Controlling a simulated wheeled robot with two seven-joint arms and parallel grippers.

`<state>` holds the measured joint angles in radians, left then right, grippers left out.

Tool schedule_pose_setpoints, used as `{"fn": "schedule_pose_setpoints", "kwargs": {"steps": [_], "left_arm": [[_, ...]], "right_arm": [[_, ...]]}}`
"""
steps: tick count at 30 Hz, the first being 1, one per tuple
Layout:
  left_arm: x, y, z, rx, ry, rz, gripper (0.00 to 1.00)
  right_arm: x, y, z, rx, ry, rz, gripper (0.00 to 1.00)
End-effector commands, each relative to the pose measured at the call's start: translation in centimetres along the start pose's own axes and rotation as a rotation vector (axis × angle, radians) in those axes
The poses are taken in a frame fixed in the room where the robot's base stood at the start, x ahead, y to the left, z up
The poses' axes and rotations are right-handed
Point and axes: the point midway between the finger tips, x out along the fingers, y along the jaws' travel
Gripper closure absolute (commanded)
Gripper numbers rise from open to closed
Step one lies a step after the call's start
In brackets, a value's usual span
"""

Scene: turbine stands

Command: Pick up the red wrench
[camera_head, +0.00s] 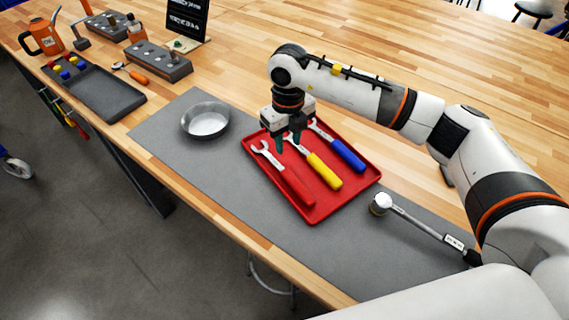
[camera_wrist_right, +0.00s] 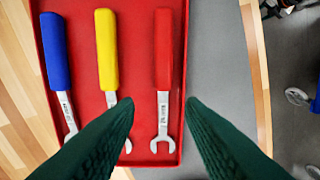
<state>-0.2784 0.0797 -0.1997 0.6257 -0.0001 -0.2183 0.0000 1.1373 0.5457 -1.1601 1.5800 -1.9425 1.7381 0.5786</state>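The red wrench (camera_head: 287,176) lies in the red tray (camera_head: 311,216), nearest the tray's left side in the head view. It has a red handle and a silver open-ended head. In the wrist view the red wrench (camera_wrist_right: 164,60) points its open end toward me, between the two green fingertips. My right gripper (camera_head: 291,146) is over the far part of the tray, near the wrench heads. In the wrist view the right gripper (camera_wrist_right: 159,105) is wide open and empty. My left gripper is not in view.
A yellow wrench (camera_head: 321,168) and a blue wrench (camera_head: 341,150) lie beside it in the tray. A metal bowl (camera_head: 206,122) stands left of the tray on the grey mat (camera_head: 236,205). A ratchet-like tool (camera_head: 420,222) lies at the right.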

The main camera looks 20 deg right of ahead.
Motion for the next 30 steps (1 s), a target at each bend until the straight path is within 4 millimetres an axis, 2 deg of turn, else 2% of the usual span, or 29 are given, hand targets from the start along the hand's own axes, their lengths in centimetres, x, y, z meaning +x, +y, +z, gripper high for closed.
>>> {"fn": "schedule_pose_setpoints", "kwargs": {"steps": [3,8,11,14,19,24,30], "left_arm": [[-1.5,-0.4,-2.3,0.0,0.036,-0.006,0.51],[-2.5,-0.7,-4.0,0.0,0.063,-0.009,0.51],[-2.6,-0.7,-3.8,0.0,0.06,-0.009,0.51],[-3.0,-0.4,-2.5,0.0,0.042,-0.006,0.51],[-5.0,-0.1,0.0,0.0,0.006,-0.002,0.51],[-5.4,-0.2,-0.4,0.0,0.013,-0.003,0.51],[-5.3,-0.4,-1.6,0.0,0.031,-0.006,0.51]], "right_arm": [[1.9,-0.1,0.1,0.001,-0.005,-0.001,0.64],[4.3,-0.1,0.1,0.001,-0.003,-0.002,0.64],[5.2,-0.1,0.1,0.0,-0.001,-0.001,0.64],[5.8,-0.1,0.3,-0.001,-0.002,-0.001,0.64],[7.9,-0.5,1.1,-0.001,-0.005,-0.002,0.64],[10.2,-0.4,1.0,-0.001,-0.002,-0.001,0.64],[10.7,-0.4,0.9,-0.001,0.001,-0.001,0.64]]}}
